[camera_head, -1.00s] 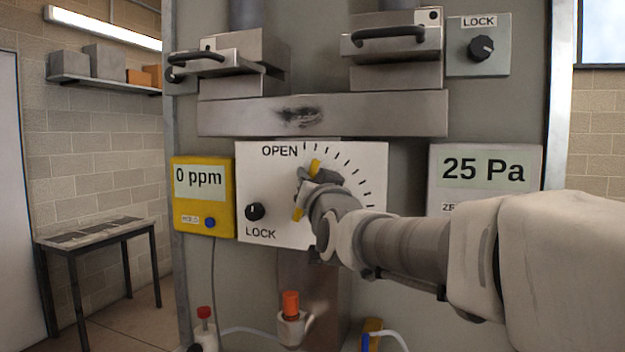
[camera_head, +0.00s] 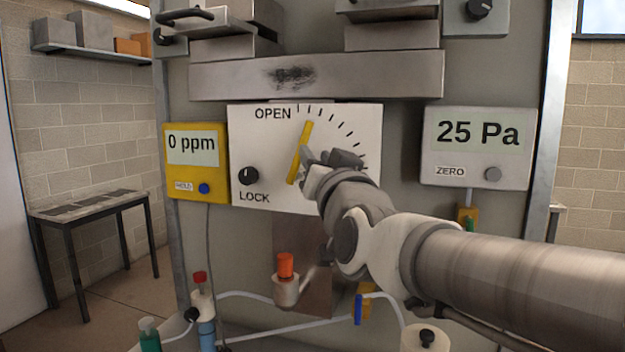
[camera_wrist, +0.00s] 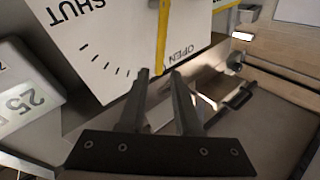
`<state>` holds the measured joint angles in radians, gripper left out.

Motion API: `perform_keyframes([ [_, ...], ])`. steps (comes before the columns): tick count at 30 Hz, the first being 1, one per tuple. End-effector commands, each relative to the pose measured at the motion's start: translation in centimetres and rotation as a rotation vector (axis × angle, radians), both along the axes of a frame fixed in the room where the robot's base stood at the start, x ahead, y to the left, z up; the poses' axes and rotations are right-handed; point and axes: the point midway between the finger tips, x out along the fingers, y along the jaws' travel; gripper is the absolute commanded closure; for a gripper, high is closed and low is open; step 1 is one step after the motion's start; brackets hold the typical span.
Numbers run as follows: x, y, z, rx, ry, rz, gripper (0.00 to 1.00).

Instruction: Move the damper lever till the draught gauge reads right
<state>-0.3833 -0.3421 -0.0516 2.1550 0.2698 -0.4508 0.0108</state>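The yellow damper lever (camera_head: 305,135) stands on the white dial plate (camera_head: 245,130), tilted slightly right of upright, its upper end near the OPEN end of the scale. The lever (camera_wrist: 163,30) also shows in the wrist view, where the plate's SHUT and OPEN lettering appears upside down. The draught gauge (camera_head: 478,165) reads 25 Pa. My gripper (camera_head: 318,158) is just right of the lever in the head view. In the wrist view, the gripper's fingers (camera_wrist: 159,74) are apart, with the lever's end just beyond the gap between them. I see no grip on the lever.
A black LOCK knob (camera_head: 248,176) sits on the plate's lower left. A yellow 0 ppm meter (camera_head: 196,185) hangs left of it. A metal duct bar (camera_head: 350,75) crosses above. An orange-capped fitting (camera_head: 286,275) and hoses lie below.

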Motion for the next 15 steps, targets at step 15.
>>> perform_keyframes([
  [15, -6.7, -1.5, -1.4, -0.001, 0.0, 0.0, 0.68],
])
